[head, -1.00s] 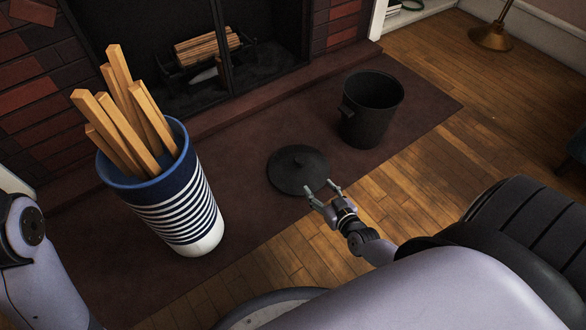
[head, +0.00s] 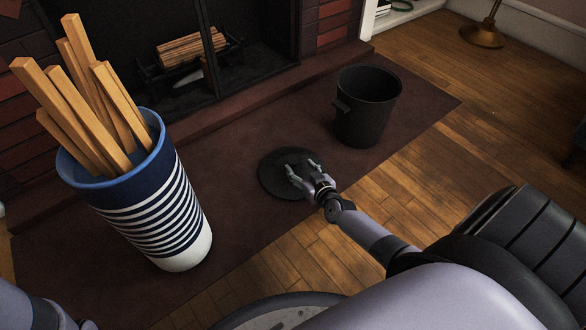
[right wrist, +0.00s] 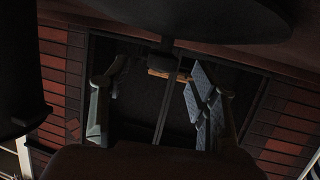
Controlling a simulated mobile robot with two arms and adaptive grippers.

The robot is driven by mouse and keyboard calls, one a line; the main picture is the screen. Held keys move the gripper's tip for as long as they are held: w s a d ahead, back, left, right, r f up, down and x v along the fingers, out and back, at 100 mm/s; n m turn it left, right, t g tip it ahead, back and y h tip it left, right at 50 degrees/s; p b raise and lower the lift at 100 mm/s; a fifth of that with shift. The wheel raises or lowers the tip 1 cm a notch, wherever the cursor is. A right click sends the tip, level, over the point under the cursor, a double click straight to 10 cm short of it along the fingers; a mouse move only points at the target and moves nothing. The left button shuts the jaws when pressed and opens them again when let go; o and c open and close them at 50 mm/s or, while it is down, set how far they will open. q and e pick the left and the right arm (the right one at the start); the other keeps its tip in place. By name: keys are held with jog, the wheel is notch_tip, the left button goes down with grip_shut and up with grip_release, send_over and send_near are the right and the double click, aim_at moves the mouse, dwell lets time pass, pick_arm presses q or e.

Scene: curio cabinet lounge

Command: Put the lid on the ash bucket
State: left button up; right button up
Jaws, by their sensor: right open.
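The lid (head: 270,180) is a dark round disc with a small knob, lying flat on the brown hearth mat. My right gripper (head: 301,168) is open and empty, with its fingertips over the lid near the knob in the head view. In the right wrist view the lid (right wrist: 215,20) spans the top, and its knob lies near the gap between the open fingers (right wrist: 150,95); contact cannot be told. The ash bucket (head: 366,110) is black, upright and uncovered, right of and beyond the lid. It also shows at the left of the right wrist view (right wrist: 20,75). My left gripper is out of view.
A blue and white striped container (head: 165,225) of wooden sticks stands left of the lid. The fireplace (head: 190,100) with logs is behind. A brass lamp base (head: 482,36) is at the far right. Wooden floor (head: 440,130) right of the bucket is clear.

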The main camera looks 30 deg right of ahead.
aim_at(296, 164)
jog(key=b+x, duration=0.1)
jog(key=x, duration=0.1)
jog(key=b+x, duration=0.2)
jog(key=x, duration=0.1)
jog(key=shift+w+a, duration=0.2)
jog(key=shift+w, duration=0.05)
jog(key=shift+r, duration=0.1)
jog(key=shift+c, duration=0.2)
grip_shut()
dwell(0.5)
